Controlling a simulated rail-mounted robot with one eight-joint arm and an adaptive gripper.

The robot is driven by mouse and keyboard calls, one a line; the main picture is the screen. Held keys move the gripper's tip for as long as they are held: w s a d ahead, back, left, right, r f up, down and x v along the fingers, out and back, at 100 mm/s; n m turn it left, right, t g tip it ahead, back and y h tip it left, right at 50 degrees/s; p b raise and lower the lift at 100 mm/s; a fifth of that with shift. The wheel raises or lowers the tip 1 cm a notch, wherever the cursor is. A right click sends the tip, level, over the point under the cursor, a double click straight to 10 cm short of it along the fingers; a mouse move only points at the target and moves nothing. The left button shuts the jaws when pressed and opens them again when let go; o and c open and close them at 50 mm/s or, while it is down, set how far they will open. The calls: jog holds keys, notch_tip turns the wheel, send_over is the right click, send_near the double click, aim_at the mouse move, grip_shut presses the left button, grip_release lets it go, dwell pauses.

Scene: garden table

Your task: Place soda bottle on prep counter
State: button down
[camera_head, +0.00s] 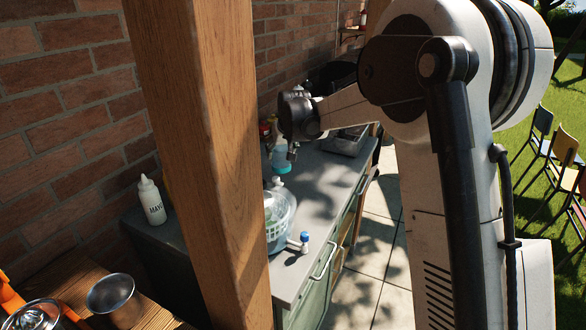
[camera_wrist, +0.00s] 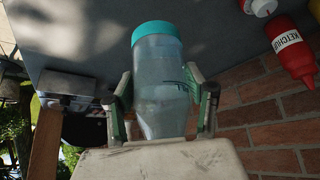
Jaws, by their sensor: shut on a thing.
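The soda bottle (camera_head: 280,155) is clear and bluish with a teal end. In the head view it is upright over the grey prep counter (camera_head: 322,188), teal end down, below my wrist. In the wrist view the bottle (camera_wrist: 160,88) stands between the two fingers of my gripper (camera_wrist: 165,100), which is shut on its body. The teal end points toward the grey counter surface (camera_wrist: 100,45) at the top of that view. I cannot tell whether the bottle touches the counter. My gripper's fingers are mostly hidden in the head view.
A wooden post (camera_head: 205,150) blocks part of the head view. A metal tray (camera_head: 345,143) lies farther back. A ketchup bottle (camera_wrist: 291,50) is near the brick wall (camera_wrist: 270,125).

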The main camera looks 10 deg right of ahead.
jog(key=shift+w+d+f+p, duration=0.15)
jog(key=shift+w+d+f, duration=0.5)
jog(key=shift+d+f, duration=0.95)
jog(key=shift+w+d+f+p, duration=0.2)
jog(key=shift+w+d+f, duration=0.45)
jog(key=shift+d+f, duration=1)
jog(key=shift+w+d+f+p, duration=0.15)
jog(key=shift+w+d+f, duration=0.5)
jog(key=shift+d+f, duration=0.95)
jog(key=shift+a+f, duration=0.2)
jog(key=shift+f, duration=0.05)
jog(key=c, duration=0.8)
grip_release()
